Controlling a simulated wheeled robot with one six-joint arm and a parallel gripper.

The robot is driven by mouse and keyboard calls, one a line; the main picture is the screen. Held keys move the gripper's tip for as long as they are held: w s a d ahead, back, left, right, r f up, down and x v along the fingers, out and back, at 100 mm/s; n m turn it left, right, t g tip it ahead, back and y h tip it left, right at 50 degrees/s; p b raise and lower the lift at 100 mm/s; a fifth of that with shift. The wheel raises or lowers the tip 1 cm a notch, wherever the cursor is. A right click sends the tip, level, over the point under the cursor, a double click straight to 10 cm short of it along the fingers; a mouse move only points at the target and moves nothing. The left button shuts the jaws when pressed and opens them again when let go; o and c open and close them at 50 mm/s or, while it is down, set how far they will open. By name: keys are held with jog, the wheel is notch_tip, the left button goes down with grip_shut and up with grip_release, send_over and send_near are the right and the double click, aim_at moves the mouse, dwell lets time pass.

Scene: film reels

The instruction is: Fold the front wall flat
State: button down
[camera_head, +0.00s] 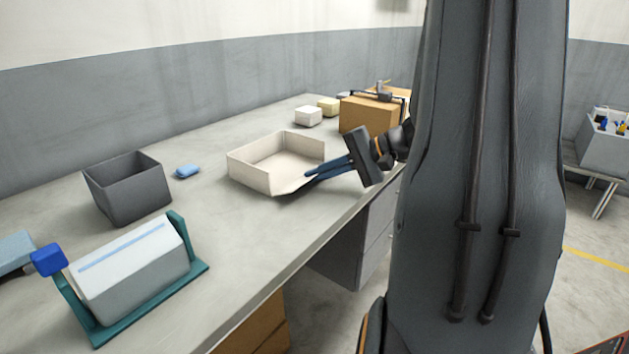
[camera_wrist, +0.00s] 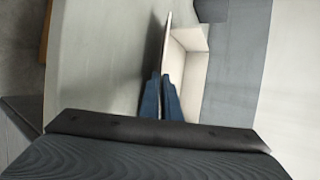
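A cream open-topped box (camera_head: 248,176) stands on the workbench in the head view, with its back and side walls upright. Its front wall (camera_head: 292,187) is leaning outward and down toward the bench's front edge; its exact angle is hard to tell. My gripper (camera_head: 309,173) reaches in from the right, its blue fingers at the front wall, perhaps touching it. In the wrist view the fingers (camera_wrist: 161,78) are close together beside the box (camera_wrist: 188,58), whose wall edge runs up from between them.
A brown box (camera_head: 362,115) and a small white box (camera_head: 308,116) stand behind.

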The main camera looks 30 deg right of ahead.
jog(key=shift+f+b, duration=0.1)
jog(key=shift+b, duration=0.25)
dwell(0.3)
jog(key=c, duration=2)
grip_release()
jog(key=shift+s, duration=0.1)
